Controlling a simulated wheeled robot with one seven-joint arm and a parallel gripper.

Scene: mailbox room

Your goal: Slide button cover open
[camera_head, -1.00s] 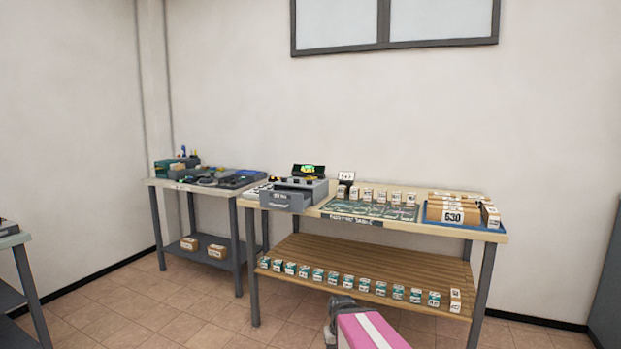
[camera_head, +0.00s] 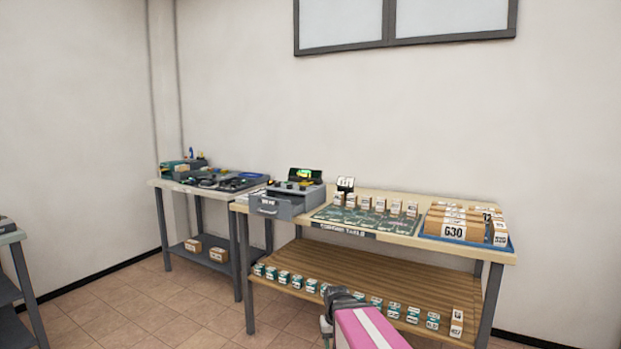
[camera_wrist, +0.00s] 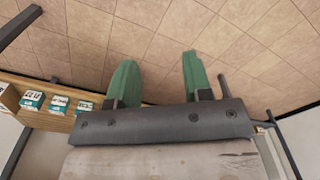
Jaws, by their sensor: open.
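I cannot make out a button cover in either view. A grey machine with an open drawer (camera_head: 277,207) stands at the left end of the long table, with a small lit green display (camera_head: 304,174) at its back. Small coloured parts show on its top, too small to tell apart. My gripper (camera_wrist: 158,72) shows in the wrist view as two green fingers spread apart, with nothing between them. It is over the tiled floor, away from the machine. My pink and white arm shows at the bottom of the head view, in front of the long table.
The long table (camera_head: 370,252) also holds a green sorting mat (camera_head: 365,222), small boxes, and a blue tray (camera_head: 510,248) of parcels. Its lower shelf (camera_head: 350,277) carries a row of boxes. A second table (camera_head: 165,184) with devices stands left. Floor (camera_head: 170,305) is clear at front left.

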